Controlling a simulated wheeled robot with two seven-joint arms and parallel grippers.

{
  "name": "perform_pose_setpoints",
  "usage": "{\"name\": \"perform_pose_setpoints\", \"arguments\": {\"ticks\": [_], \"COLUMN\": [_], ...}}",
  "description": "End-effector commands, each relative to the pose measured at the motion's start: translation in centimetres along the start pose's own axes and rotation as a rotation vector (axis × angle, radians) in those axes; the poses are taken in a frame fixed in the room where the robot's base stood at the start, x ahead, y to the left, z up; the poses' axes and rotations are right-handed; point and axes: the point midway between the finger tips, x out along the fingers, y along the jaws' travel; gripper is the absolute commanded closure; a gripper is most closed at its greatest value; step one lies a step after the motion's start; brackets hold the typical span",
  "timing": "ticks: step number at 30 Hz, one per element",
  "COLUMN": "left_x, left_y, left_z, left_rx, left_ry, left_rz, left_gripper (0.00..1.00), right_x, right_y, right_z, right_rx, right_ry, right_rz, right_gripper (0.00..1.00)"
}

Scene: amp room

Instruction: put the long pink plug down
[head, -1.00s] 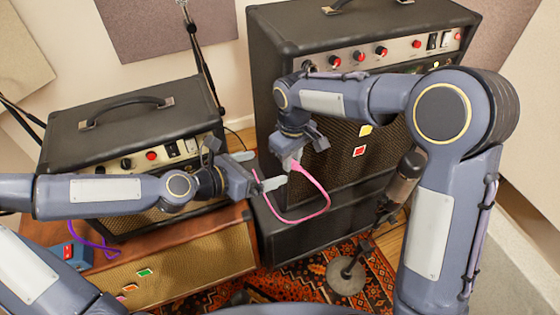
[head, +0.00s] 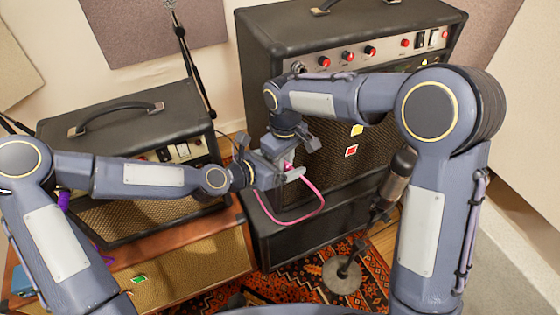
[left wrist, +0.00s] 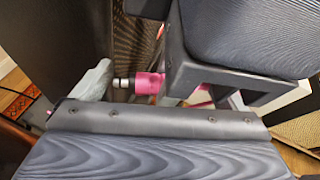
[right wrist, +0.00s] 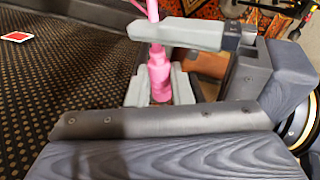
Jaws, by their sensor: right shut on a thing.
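The long pink plug (right wrist: 160,78) is held between the pale fingers of my right gripper (right wrist: 160,88), which is shut on it. In the left wrist view the pink body (left wrist: 149,83) and its metal tip (left wrist: 121,82) show, tip pointing left. My left gripper (head: 283,168) is right beside the right one, and the two overlap in the head view. One pale left finger (left wrist: 95,80) shows clear of the plug tip; the other is mostly hidden. The left jaws look open. The pink cable (head: 313,210) hangs in a loop from the plug.
A large amp (head: 350,130) stands behind the grippers on a dark cabinet (head: 318,235). A smaller amp (head: 130,125) stands left on a brown cabinet (head: 190,275). A microphone stand base (head: 342,275) is on the patterned rug (head: 290,278). A purple cable (head: 64,201) lies at left.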

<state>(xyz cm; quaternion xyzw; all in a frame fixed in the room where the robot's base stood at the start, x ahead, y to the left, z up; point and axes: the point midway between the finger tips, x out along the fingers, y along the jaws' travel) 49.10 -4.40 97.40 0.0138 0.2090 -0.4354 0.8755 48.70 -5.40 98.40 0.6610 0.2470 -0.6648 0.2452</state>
Motion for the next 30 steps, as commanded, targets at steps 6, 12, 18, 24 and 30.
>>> {"name": "perform_pose_setpoints", "arguments": {"ticks": [6,12,18,24,30], "left_x": [0.0,0.0,0.0,0.0,0.0], "left_y": [-0.1,-0.2,-0.1,0.0,0.0], "left_z": [0.0,0.0,0.0,0.0,0.0], "left_rx": [0.001,0.002,0.001,0.001,0.0], "left_ry": [0.0,0.0,0.0,0.0,0.0], "left_rz": [-0.002,-0.005,-0.002,-0.001,0.0], "left_gripper": [0.35,0.46,0.46,0.46,0.46], "right_x": [0.0,0.0,0.0,-0.2,-2.8], "right_y": [0.0,0.0,0.0,0.0,0.0], "right_z": [0.0,-0.1,0.0,0.0,-0.1], "right_rx": [0.0,0.0,0.0,0.0,0.0], "right_ry": [0.001,0.003,0.001,0.001,0.006], "right_rz": [0.0,0.001,0.0,0.0,0.001], "right_gripper": [1.0,0.68,0.55,0.55,0.55]}}
